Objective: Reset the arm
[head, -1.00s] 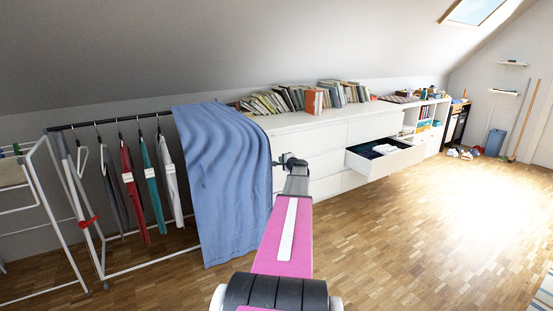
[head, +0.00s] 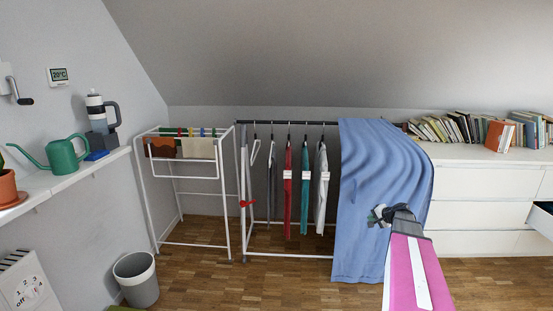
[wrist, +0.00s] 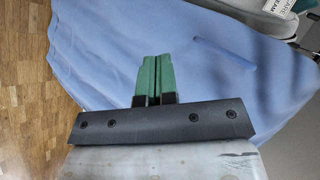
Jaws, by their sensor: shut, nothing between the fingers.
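My gripper (wrist: 151,78) is shut and empty. Its two green fingertips lie side by side in the wrist view, in front of the blue cloth (wrist: 100,48). In the head view my pink arm reaches out at the lower right, and my gripper (head: 378,214) shows small at its end, in front of the blue cloth (head: 362,170). The cloth hangs over the right end of a clothes rail (head: 290,122). I cannot tell whether the gripper touches the cloth.
A white dresser (head: 480,190) with books stands right of the cloth, an open drawer (head: 545,215) at the edge. A drying rack (head: 225,200), a grey bin (head: 138,285) and a shelf (head: 75,180) with a green watering can (head: 62,157) are left. Wooden floor lies between.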

